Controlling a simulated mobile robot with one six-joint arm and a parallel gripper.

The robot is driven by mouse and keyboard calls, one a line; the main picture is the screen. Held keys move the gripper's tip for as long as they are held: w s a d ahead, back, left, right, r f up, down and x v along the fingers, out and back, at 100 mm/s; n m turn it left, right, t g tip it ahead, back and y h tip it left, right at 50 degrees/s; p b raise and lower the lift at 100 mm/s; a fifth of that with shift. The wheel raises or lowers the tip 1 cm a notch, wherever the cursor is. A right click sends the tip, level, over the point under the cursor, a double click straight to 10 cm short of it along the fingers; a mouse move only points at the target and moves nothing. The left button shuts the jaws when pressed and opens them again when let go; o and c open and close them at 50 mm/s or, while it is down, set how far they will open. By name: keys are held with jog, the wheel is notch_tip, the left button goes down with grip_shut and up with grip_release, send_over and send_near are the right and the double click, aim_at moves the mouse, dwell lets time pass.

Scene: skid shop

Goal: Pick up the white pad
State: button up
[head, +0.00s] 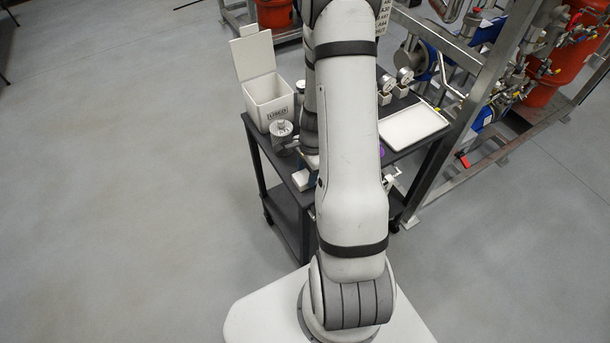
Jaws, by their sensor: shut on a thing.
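My gripper does not show: my own arm stands in front of where it would be, over the left middle of the dark cart (256,160). I cannot see what is between its fingers. A small white block (300,181) shows at the cart's near edge, just left of my arm, with a bit of blue beside it. It is partly covered, and I cannot tell whether it is the white pad or whether my gripper touches it.
A white bin (268,103) with its lid raised stands at the cart's back left. A round grey fitting (282,132) is in front of it. A white tray (413,126) and small gauges (404,77) are at the right. A metal pipe frame (478,108) stands right of the cart. Floor at left is clear.

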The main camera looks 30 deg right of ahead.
aim_at(307, 175)
notch_tip(307, 175, up, 10)
jog(key=shift+b, duration=0.45)
